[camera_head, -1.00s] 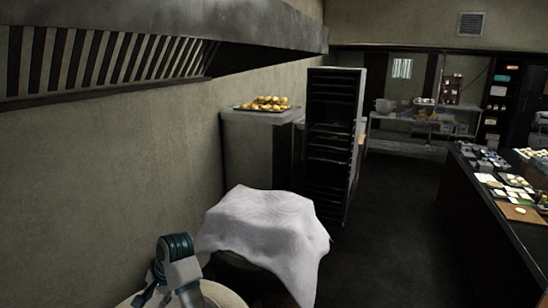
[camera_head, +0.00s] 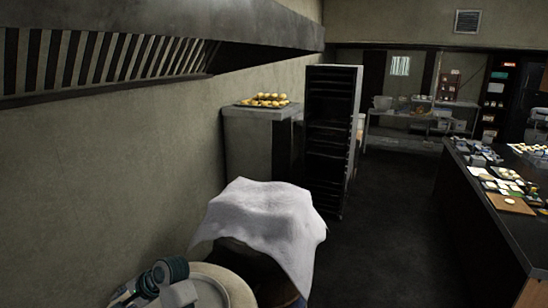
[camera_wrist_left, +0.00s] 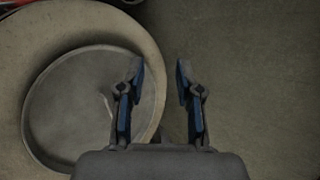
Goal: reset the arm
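My left arm shows low in the head view, at the bottom left, with its gripper (camera_head: 124,291) beside and over a cream round-topped vessel (camera_head: 236,284). In the left wrist view the gripper (camera_wrist_left: 158,75) has its two blue-and-grey fingers spread apart with nothing between them. The vessel's pale rim (camera_wrist_left: 148,40) and its round grey top (camera_wrist_left: 75,105) lie below and to the left of the fingers. I cannot tell whether the fingers touch the rim. My right gripper is in neither view.
A white cloth (camera_head: 262,222) drapes over a barrel ahead. Behind it stand a dark tall rack (camera_head: 332,135) and a counter with a tray of rolls (camera_head: 264,101). A long dark counter (camera_head: 490,215) runs along the right. Dark floor (camera_head: 385,230) between is clear.

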